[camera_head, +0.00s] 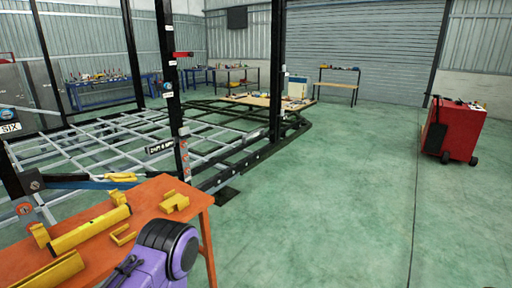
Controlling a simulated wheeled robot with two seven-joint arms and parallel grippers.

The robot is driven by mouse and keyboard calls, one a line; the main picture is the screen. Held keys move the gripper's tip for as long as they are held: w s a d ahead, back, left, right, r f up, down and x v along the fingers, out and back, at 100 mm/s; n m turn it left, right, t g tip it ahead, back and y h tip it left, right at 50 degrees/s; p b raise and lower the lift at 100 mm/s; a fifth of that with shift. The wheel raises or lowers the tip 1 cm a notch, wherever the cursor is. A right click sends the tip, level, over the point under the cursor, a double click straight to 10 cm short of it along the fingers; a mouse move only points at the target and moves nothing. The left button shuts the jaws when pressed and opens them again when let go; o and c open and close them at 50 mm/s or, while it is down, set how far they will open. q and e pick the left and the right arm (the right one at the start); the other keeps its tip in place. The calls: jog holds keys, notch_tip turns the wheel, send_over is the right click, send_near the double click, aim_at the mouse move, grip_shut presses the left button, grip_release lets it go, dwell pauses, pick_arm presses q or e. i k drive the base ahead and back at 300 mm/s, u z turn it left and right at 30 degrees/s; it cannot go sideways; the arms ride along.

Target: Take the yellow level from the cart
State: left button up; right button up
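A red cart (455,130) on dark wheels stands on the floor at the right. Small dark items lie on its top, too small to make out; I cannot tell a yellow level among them. Several yellow pieces lie on an orange table at the lower left, including a long yellow bar (90,231); I cannot tell whether any is a level. A purple and black part of my own arm shows at the bottom, in front of the table. Neither gripper's fingers are in view.
The orange table (150,196) stands close at the lower left. Behind it is the trailer chassis frame (160,145) with dark upright posts. Workbenches (338,86) line the back. The green floor is clear from the table to the red cart.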

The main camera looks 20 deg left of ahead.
aim_at(65, 242)
jog(key=u, duration=1.1)
jog(key=i, duration=1)
jog(key=u, duration=0.8)
